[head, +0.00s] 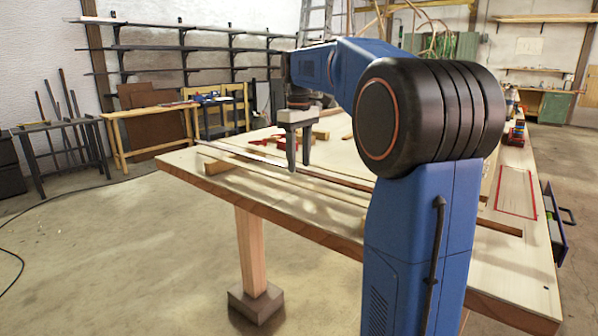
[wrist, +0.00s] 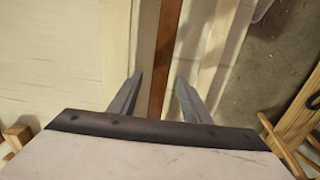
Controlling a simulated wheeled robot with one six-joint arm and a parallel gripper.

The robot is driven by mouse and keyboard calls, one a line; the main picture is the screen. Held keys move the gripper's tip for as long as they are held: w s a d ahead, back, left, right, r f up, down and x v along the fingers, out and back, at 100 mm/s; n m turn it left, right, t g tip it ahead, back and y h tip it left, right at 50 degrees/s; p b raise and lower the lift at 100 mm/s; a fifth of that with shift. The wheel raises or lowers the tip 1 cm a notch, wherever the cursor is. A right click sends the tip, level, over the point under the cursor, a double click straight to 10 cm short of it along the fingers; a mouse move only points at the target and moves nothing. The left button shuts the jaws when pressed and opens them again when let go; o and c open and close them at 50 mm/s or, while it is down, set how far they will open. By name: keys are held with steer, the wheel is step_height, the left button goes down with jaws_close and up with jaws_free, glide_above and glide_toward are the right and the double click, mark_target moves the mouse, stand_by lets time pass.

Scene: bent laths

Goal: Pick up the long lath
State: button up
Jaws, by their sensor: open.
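Several long, thin laths lie side by side along the table, running from its far left end toward the right. A reddish-brown lath (head: 345,182) shows among paler ones in the head view, its right part hidden behind my arm. My gripper (head: 299,167) is open, fingers pointing down over the laths. In the wrist view, the reddish-brown lath (wrist: 166,50) and a grey-brown strip (wrist: 147,45) run between the open fingers of my gripper (wrist: 159,78). Nothing is held. I cannot tell which lath is longest, nor the fingertips' exact height.
The wooden table (head: 280,212) has a bare front strip. A red tool (head: 270,140) and a wood block (head: 320,135) lie behind my gripper. A red outline (head: 517,192) marks the right side.

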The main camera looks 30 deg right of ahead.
steer(key=shift+f, duration=0.25)
steer(key=shift+c, duration=0.6)
jaws_close()
